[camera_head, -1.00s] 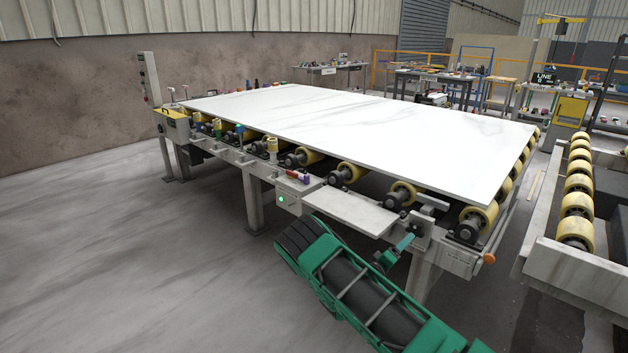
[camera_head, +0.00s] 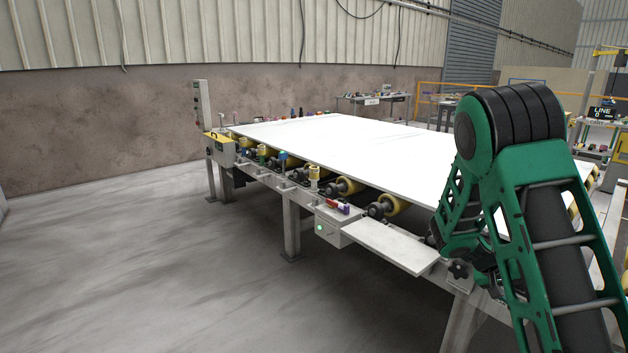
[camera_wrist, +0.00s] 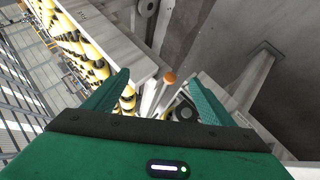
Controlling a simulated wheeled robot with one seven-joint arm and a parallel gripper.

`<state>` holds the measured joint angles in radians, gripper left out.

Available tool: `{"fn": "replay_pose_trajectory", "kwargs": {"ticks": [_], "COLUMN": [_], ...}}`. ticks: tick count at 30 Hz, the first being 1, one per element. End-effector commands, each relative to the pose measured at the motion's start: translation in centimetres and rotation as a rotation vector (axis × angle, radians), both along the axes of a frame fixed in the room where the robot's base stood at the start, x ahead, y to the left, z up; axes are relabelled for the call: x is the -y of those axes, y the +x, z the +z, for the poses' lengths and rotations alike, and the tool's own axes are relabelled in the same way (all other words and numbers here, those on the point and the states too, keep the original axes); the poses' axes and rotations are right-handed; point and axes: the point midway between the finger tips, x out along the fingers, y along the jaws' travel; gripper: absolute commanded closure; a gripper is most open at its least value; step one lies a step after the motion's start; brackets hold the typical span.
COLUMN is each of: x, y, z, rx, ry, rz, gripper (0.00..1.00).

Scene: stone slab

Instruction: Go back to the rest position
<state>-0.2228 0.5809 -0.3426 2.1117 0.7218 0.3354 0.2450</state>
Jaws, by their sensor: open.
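My gripper (camera_wrist: 158,76) is open in the wrist view, its two green fingers apart with nothing held between them. It points down past the side of the roller line. In the head view my green arm is folded up at the right, its black elbow high. I cannot make out the gripper there. The white stone slab (camera_head: 340,146) lies flat on the roller table (camera_head: 291,212), its right part hidden behind my arm.
A pale side shelf (camera_head: 390,245) juts from the table's near edge, close to my arm. An orange knob (camera_wrist: 169,77) and yellow rollers (camera_wrist: 92,62) show in the wrist view. Grey floor (camera_head: 130,250) at the left is clear. A workbench (camera_head: 372,99) stands behind.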

Motion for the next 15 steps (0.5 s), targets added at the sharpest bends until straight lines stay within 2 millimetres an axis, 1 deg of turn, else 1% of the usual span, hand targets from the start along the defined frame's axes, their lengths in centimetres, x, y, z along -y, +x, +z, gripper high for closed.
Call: {"fn": "replay_pose_trajectory", "kwargs": {"ticks": [1,8,15], "x": [0.0,-1.4,-4.0], "y": [-1.4,-7.4,-13.7], "z": [1.0,3.8,6.7], "rx": [0.006,0.003,0.006], "ry": [0.044,0.243,0.439], "rz": [-0.024,-0.090,-0.113], "gripper": [0.23,0.23,0.23]}}
